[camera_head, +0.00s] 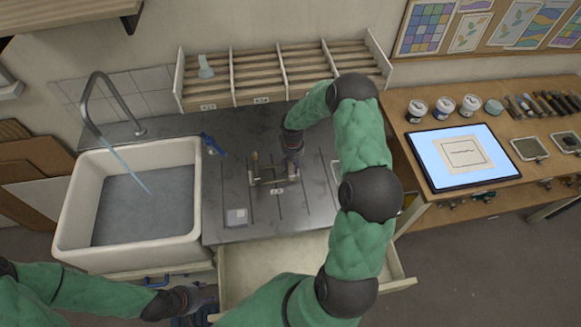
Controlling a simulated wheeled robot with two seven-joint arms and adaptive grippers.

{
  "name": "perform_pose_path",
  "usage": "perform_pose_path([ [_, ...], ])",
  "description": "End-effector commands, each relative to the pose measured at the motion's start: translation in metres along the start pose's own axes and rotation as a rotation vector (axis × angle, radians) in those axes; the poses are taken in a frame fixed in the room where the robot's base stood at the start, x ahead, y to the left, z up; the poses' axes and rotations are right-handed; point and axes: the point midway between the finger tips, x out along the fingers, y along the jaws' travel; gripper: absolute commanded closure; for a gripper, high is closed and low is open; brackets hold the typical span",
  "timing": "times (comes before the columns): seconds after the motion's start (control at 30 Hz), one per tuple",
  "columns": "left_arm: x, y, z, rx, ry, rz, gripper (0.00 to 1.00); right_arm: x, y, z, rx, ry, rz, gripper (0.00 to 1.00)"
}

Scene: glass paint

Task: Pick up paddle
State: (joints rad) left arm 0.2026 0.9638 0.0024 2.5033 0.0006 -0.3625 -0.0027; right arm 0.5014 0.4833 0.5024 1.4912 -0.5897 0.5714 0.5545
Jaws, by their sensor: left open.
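No thing in view is clearly a paddle. A small pale object with a wider lower end (205,67) stands in the left bay of the wall rack; it is too small to identify. My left gripper (196,303) is low at the bottom, in front of the counter below the sink, and is open. It is dark, and its fingertips are hard to make out. My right gripper (291,163) points down over the dark counter (225,185), close to a small metal fixture with upright pegs (262,178). Its fingers blend into the dark background, so I cannot tell their opening.
A white sink (75,205) with a tap (112,92) and a pale blue stream is at left. A blue tool (213,145) lies beside it. An open drawer (250,265) projects below the counter. A wooden bench (410,110) holds a lit panel (461,157) and several jars.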

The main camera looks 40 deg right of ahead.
Motion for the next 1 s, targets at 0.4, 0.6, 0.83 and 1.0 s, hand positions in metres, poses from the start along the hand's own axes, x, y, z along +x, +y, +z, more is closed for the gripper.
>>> perform_pose_path([
  [0.4, 0.000, 0.000, 0.000, 0.000, 0.000, 0.000, 0.47, -0.001, 0.000, 0.000, 0.000, 0.000, 0.000, 1.00],
  [0.6, -0.003, 0.001, 0.000, 0.000, 0.000, 0.000, 0.47, -0.008, 0.000, 0.000, 0.000, 0.001, 0.000, 1.00],
  [0.83, -0.014, 0.005, 0.001, 0.000, 0.000, 0.000, 0.47, -0.040, -0.002, 0.003, -0.002, 0.002, 0.000, 1.00],
  [1.0, -0.027, 0.010, 0.001, 0.000, 0.000, 0.000, 0.47, -0.075, -0.015, 0.028, -0.003, 0.003, -0.001, 1.00],
])
